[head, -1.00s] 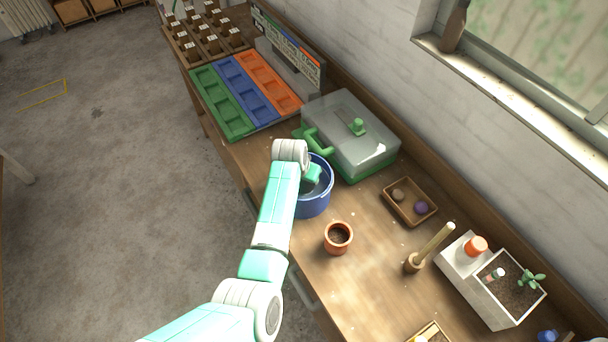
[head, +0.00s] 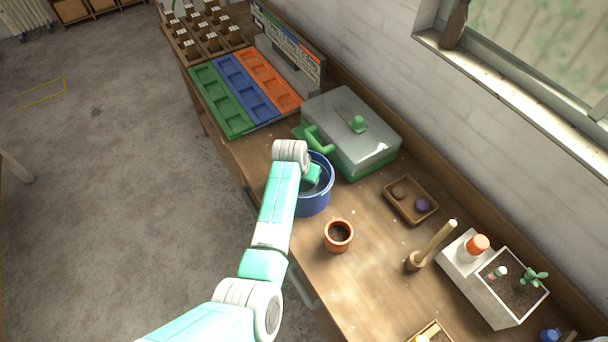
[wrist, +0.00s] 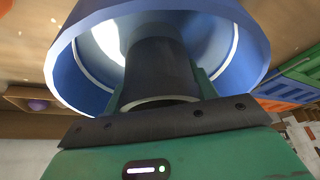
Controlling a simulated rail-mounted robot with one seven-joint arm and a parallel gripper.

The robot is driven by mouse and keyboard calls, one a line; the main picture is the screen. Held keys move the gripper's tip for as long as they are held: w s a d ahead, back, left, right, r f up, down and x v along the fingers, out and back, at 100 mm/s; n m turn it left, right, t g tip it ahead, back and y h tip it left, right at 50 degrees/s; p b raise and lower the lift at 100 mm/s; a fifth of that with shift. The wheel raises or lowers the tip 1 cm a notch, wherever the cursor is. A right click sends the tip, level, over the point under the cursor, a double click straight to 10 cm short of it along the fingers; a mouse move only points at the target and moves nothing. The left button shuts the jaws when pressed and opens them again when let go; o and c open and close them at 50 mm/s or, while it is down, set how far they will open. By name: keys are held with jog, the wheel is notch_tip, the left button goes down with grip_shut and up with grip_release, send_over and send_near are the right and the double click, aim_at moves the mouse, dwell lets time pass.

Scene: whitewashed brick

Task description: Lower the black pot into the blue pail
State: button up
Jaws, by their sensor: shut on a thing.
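The blue pail (head: 318,201) stands on the wooden bench beside the clear-lidded box. My gripper (head: 312,175) is over the pail's mouth, and my arm hides part of the pail in the head view. In the wrist view, my gripper (wrist: 160,100) is shut on the black pot (wrist: 160,68). The pot's dark side lies within the outline of the blue pail (wrist: 75,75), whose pale inner wall and rim surround it. How deep the pot sits, and whether it touches the bottom, I cannot tell.
A clear-lidded box with green handles (head: 350,130) stands close behind the pail. A terracotta pot (head: 338,237) is in front of it. A small wooden tray (head: 410,200) lies to the right. Green, blue and orange trays (head: 245,90) lie farther back.

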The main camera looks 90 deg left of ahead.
jog(key=shift+f+b, duration=1.35)
jog(key=shift+f, duration=0.5)
dwell(0.6)
jog(key=o, duration=1.2)
jog(key=p+v, duration=0.1)
jog(key=v, duration=0.7)
